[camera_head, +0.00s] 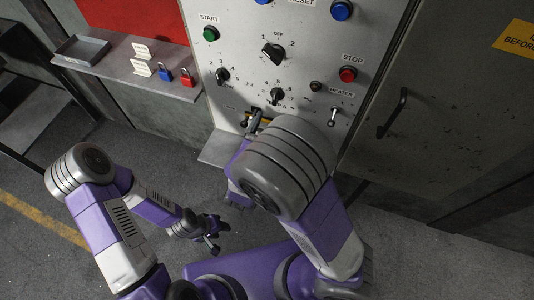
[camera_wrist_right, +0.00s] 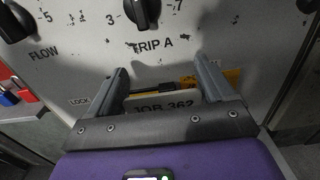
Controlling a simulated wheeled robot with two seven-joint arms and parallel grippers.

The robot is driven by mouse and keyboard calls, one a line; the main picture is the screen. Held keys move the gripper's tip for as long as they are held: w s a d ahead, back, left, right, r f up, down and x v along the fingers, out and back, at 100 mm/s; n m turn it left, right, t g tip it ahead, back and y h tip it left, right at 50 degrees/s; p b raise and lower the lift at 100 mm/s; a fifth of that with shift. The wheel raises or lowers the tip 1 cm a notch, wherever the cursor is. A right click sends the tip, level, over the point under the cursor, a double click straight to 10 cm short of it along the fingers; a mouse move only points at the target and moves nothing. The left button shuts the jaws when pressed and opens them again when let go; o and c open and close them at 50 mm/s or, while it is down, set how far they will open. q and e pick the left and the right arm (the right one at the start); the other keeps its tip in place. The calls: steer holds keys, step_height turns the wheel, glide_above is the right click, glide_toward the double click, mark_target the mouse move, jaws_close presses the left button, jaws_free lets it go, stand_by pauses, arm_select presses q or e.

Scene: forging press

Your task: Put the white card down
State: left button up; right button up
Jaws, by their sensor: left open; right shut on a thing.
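The white card (camera_wrist_right: 162,108), printed "JOB 362", is between the fingers of my right gripper (camera_wrist_right: 165,80) in the right wrist view. That gripper is shut on it, close in front of the lower control panel (camera_wrist_right: 75,65). In the head view my right gripper (camera_head: 254,118) is at the panel's lower edge, and its forearm hides most of the card. My left gripper (camera_head: 209,238) is open and empty, low above the floor. Two other small white cards (camera_head: 141,50) stand on the shelf (camera_head: 115,70) at the left.
A shallow grey tray (camera_head: 82,50), a blue padlock (camera_head: 166,73) and a red padlock (camera_head: 187,77) are on the shelf. A small ledge (camera_head: 216,150) juts out below the panel. Knobs and a red stop button (camera_head: 348,74) are near my right arm.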

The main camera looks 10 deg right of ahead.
steer(key=f+b, duration=0.1)
steer(key=f, duration=0.2)
steer(key=f+b, duration=0.1)
steer(key=f, duration=0.3)
steer(key=f+b, duration=0.1)
steer(key=f, duration=0.3)
steer(key=shift+s+f+b, duration=0.2)
steer(key=shift+s+b, duration=0.05)
steer(key=shift+b, duration=0.15)
steer(key=shift+f+b, duration=0.75)
steer(key=shift+f, duration=1.3)
steer(key=shift+f, duration=0.15)
steer(key=o, duration=0.9)
steer(key=shift+c, duration=0.2)
